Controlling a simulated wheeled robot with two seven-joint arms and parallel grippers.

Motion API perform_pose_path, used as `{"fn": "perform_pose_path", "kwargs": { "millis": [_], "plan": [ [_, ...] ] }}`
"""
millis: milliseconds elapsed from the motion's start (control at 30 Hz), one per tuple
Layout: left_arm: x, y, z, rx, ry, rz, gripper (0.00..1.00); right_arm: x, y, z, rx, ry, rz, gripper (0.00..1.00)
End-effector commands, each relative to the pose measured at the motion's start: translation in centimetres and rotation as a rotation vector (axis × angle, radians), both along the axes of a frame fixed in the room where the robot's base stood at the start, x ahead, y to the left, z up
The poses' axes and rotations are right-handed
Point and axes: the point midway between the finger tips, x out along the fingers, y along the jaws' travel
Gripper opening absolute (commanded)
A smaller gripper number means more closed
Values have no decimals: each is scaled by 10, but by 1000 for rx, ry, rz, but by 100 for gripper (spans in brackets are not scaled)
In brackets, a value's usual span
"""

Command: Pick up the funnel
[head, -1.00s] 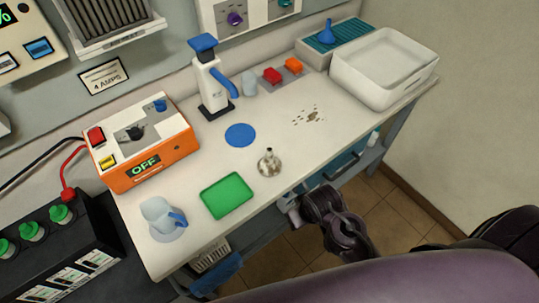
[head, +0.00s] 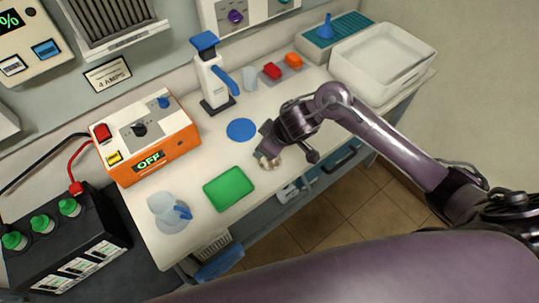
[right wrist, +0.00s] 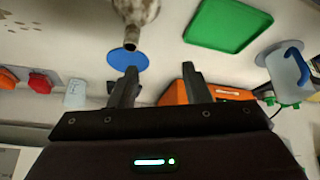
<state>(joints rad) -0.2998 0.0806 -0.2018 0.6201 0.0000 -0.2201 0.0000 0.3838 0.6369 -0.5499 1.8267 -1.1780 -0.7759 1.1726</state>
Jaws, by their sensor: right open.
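A metallic, silvery funnel (head: 268,163) stands spout up on the white bench, between the green tray (head: 229,188) and the blue disc (head: 242,130). My right gripper (head: 267,138) is over it and hides much of it in the head view. In the right wrist view the funnel (right wrist: 134,14) shows at the top edge, with its spout pointing down the picture. There the right gripper's fingers (right wrist: 160,67) are apart, with nothing held between them. The funnel lies beyond the fingertips. My left gripper is out of view.
A clear jug (head: 168,210) with a blue handle stands at the bench's left front. An orange charger box (head: 150,155) and a white pump bottle (head: 212,85) are behind. A white basin (head: 385,62) and a blue funnel-shaped piece (head: 327,28) on a teal rack are at the far right.

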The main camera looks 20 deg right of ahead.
Motion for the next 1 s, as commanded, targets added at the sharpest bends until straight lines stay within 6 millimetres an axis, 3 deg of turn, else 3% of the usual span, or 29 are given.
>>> {"fn": "perform_pose_path", "kwargs": {
  "millis": [100, 200, 800, 1000],
  "plan": [
    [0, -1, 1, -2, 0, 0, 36, 3, -25, 3, -33, 63, -18, 43],
    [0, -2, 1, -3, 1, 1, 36, 3, -34, 0, -43, 93, -29, 43],
    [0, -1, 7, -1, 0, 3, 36, 31, -22, -64, -43, 98, -30, 43],
    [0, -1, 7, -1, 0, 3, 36, 33, -22, -68, -43, 95, -30, 43]
  ]
}}
